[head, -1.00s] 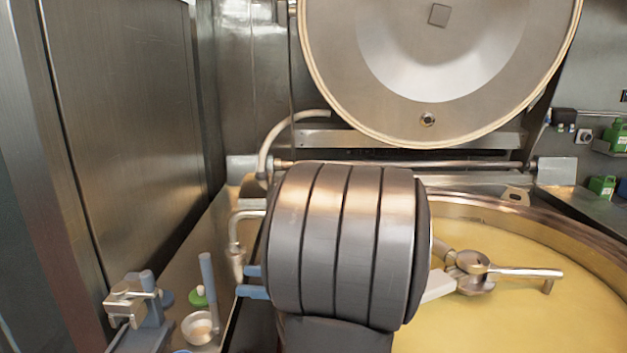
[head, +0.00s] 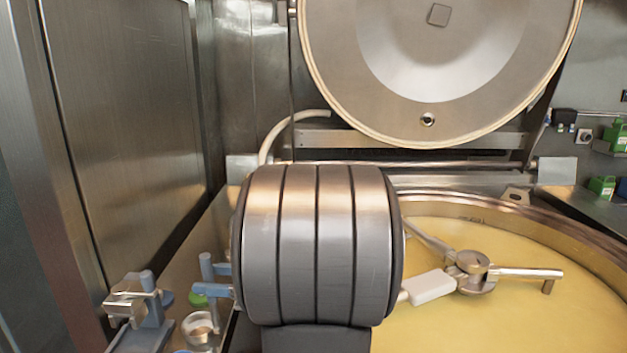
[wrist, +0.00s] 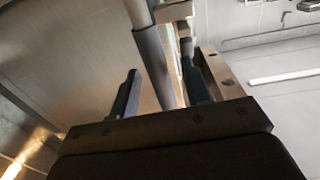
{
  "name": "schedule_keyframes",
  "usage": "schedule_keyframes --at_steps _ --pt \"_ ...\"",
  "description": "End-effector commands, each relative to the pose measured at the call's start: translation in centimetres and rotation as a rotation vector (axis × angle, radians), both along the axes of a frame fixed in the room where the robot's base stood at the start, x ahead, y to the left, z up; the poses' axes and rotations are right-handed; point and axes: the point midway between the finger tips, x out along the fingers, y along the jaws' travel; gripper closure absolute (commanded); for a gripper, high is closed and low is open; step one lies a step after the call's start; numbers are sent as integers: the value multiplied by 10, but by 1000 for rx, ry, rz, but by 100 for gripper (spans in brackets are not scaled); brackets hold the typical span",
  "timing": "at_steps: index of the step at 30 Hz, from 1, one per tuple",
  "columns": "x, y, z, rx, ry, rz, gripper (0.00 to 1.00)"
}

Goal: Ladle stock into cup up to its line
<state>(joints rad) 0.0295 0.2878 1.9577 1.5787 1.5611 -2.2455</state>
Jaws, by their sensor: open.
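A ladle with an upright blue-grey handle (head: 206,268) stands at the left of the kettle in the head view. A small round metal bowl (head: 197,328) is at its foot; I cannot tell whether it is the ladle's bowl or the cup. My gripper (head: 218,280) is open, its blue fingers just right of the handle. In the wrist view a grey rod, likely the handle (wrist: 154,65), shows between the spread dark fingers of my gripper (wrist: 160,88). The stock (head: 530,255) is a yellow liquid in the kettle. No cup line is visible.
The big round lid (head: 440,65) stands raised behind the kettle rim (head: 500,204). A metal stirrer (head: 472,268) sits in the stock. A metal and blue fixture (head: 135,302) and a green-topped item (head: 198,300) stand at lower left. A steel wall (head: 120,130) bounds the left.

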Motion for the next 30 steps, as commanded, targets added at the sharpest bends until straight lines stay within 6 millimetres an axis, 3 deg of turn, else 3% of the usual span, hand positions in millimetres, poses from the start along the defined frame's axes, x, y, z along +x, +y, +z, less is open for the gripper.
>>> schedule_keyframes --at_steps 1,8,14,30 --pt "0 0 0 0 0 0 56" --pt "0 0 0 0 0 0 100" --pt "0 0 6 0 -3 0 100" --pt "0 0 57 0 -3 0 100"
